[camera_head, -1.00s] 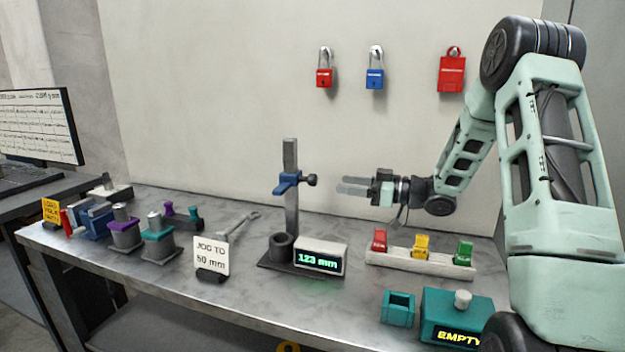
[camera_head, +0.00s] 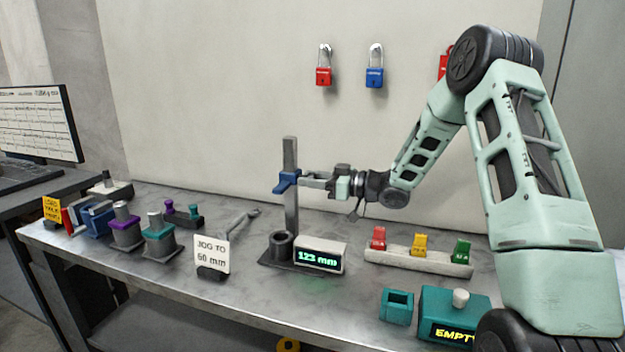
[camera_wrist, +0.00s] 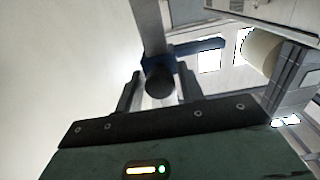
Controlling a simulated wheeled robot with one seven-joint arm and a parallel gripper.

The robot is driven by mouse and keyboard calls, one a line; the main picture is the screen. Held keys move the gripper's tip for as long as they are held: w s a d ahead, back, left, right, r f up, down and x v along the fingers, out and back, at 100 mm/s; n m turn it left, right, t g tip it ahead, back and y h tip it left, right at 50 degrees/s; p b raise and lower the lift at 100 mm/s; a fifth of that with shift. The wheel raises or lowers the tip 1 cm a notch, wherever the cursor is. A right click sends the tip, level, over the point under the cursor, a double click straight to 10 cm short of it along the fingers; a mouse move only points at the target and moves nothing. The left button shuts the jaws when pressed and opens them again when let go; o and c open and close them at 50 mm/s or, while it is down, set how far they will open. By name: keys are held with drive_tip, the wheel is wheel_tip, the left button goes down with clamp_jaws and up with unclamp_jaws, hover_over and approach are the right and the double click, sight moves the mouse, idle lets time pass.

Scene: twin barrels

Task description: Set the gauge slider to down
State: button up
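The gauge slider (camera_head: 287,183) is a blue block on the upright grey post (camera_head: 291,157), at mid height. Its dark round knob (camera_wrist: 159,81) sits between my two fingers in the wrist view, where the blue slider (camera_wrist: 190,52) shows behind it. My gripper (camera_head: 313,179) is level with the slider and reaches it from the right. The fingers are apart, one on each side of the knob; I see a gap beside it. The gauge display (camera_head: 320,257) at the post's foot reads 123 mm.
A sign (camera_head: 212,254) stands left of the gauge and appears to read "JOG TO 50 mm". A rack (camera_head: 418,262) with red, yellow and green tags is at the right. A teal box (camera_head: 455,316) reads EMPTY. Padlocks (camera_head: 324,77) hang on the wall.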

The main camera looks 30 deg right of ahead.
clamp_jaws()
wheel_tip(320, 180, down, 4)
drive_tip(key=shift+f+b, duration=0.2)
drive_tip(key=shift+b, duration=1)
drive_tip(key=shift+r, duration=0.1)
drive_tip(key=shift+o, duration=2.2)
unclamp_jaws()
wheel_tip(320, 180, up, 10)
drive_tip(key=shift+r, duration=0.1)
